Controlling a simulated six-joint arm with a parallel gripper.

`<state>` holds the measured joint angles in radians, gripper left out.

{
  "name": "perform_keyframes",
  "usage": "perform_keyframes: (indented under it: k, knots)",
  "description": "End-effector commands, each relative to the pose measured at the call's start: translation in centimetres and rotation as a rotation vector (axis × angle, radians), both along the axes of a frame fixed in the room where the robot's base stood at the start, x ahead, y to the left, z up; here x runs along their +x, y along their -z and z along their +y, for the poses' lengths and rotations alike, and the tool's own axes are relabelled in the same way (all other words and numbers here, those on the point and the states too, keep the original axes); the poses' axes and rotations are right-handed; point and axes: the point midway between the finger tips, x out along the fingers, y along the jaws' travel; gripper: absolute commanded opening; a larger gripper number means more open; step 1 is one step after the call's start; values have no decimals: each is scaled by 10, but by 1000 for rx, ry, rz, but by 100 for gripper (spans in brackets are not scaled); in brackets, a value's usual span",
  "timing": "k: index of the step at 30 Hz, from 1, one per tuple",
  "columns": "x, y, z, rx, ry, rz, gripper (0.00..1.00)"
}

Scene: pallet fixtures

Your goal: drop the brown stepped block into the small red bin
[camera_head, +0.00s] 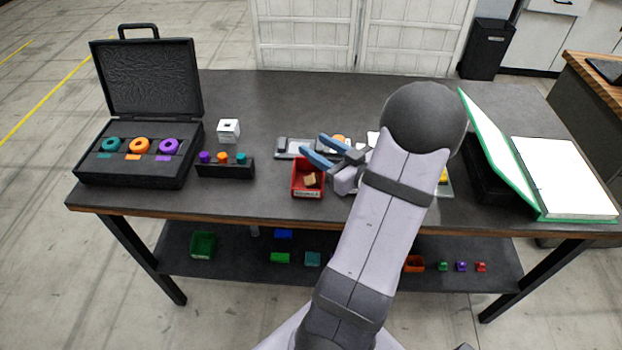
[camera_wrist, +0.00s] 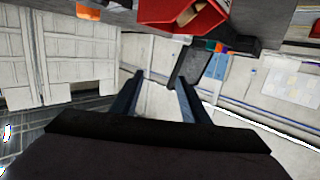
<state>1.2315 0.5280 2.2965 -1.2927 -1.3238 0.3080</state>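The small red bin (camera_head: 308,193) stands near the middle of the table's front part, with a label on its front. A brown block (camera_head: 311,181) lies inside it; its stepped shape is too small to make out. The red bin (camera_wrist: 207,20) and a brown piece in it (camera_wrist: 188,13) also show at the top of the wrist view. My gripper (camera_head: 312,144) is above and behind the bin in the head view, its blue fingers spread. In the wrist view the fingers (camera_wrist: 158,90) are apart with nothing between them.
An open black case (camera_head: 130,168) with coloured rings stands at the left. A black peg holder (camera_head: 225,170) and a white cube (camera_head: 228,130) stand left of the bin. A green-edged binder (camera_head: 520,165) lies at the right. My arm hides part of the table's middle.

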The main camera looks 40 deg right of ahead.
Motion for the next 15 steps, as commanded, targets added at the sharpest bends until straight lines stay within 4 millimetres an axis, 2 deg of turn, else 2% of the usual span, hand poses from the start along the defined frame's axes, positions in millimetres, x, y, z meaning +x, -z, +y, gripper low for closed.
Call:
perform_keyframes:
  k: [8,15]
  knots:
    - [-5,0,-1,0,2,0,41]
    - [-33,-3,-2,-2,5,0,41]
